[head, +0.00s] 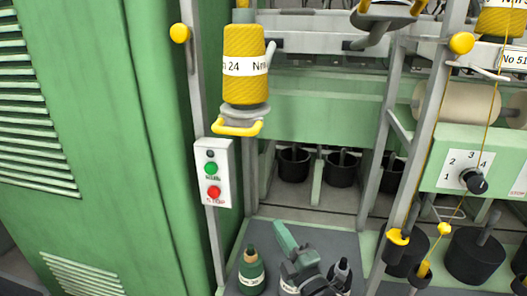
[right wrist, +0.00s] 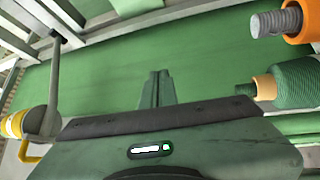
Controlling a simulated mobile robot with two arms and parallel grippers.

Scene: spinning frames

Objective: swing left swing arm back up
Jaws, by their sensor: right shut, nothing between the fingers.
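On the left frame post hangs a yellow bobbin (head: 245,88) with a white label. A grey arm (head: 270,57) runs down its right side to a grey disc, with a yellow handle (head: 237,129) beneath. I take this for the left swing arm; it is lowered. In the right wrist view the grey arm (right wrist: 54,85) and yellow handle (right wrist: 27,153) are at the left edge. My right gripper (head: 281,230) is at the bottom centre, below and right of the handle and apart from it. Its green fingers (right wrist: 157,89) are together and empty. My left gripper is out of view.
A white switch box (head: 212,172) with green and red buttons is on the post. A green cabinet (head: 100,130) fills the left. Black pots (head: 293,164) are behind. A dial panel (head: 465,168) is at right.

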